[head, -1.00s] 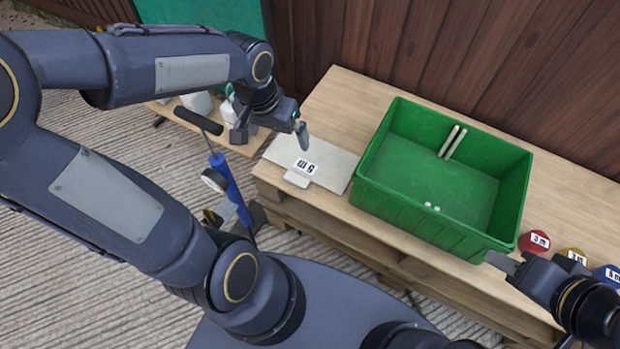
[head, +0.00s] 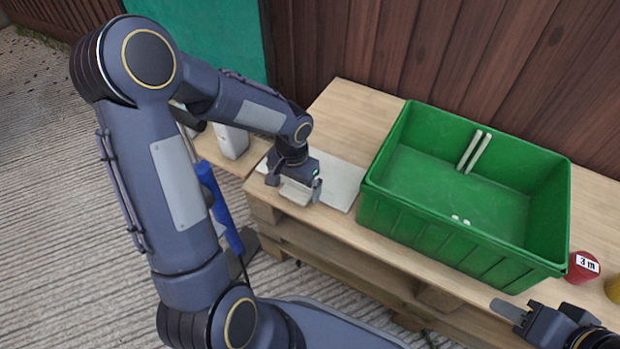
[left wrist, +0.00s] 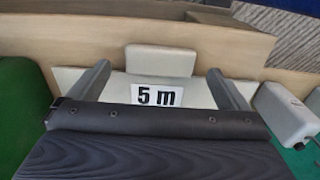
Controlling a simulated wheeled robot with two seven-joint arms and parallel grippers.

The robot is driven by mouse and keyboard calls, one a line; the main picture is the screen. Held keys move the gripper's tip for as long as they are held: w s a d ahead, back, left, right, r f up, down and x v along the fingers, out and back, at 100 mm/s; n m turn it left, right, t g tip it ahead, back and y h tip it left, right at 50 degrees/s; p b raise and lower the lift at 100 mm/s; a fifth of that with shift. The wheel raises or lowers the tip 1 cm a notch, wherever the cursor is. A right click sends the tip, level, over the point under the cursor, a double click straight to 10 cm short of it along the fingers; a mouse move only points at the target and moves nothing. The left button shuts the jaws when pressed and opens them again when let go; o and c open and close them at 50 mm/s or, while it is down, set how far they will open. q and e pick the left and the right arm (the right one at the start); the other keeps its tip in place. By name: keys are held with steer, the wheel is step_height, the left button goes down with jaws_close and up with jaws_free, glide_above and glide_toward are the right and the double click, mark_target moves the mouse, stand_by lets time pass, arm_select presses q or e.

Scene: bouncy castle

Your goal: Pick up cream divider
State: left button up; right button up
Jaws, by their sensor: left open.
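The cream divider (head: 342,182) is a flat panel lying on the wooden table, left of the green crate. Its small tab (left wrist: 160,61) points toward the table's front edge, and its "5 m" label (left wrist: 157,95) shows in the left wrist view. My left gripper (head: 294,184) is low over the tab end, open, with one finger on each side of the tab in the picture. In the left wrist view my left gripper (left wrist: 160,72) shows nothing held between its fingers. I cannot tell whether they touch the panel. My right gripper (head: 510,311) is at the lower right, apart from the divider.
The green crate (head: 440,231) stands right of the divider, with white slots and small white pieces inside. A red "3 m" item (head: 582,267) is beside it. A white container (head: 232,141) stands at the left, and a blue pump (head: 220,212) stands before the table.

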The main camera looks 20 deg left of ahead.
arm_select(q)
step_height(320, 180, down, 2)
steer(key=shift+r, duration=0.1)
steer(key=c, duration=1.1)
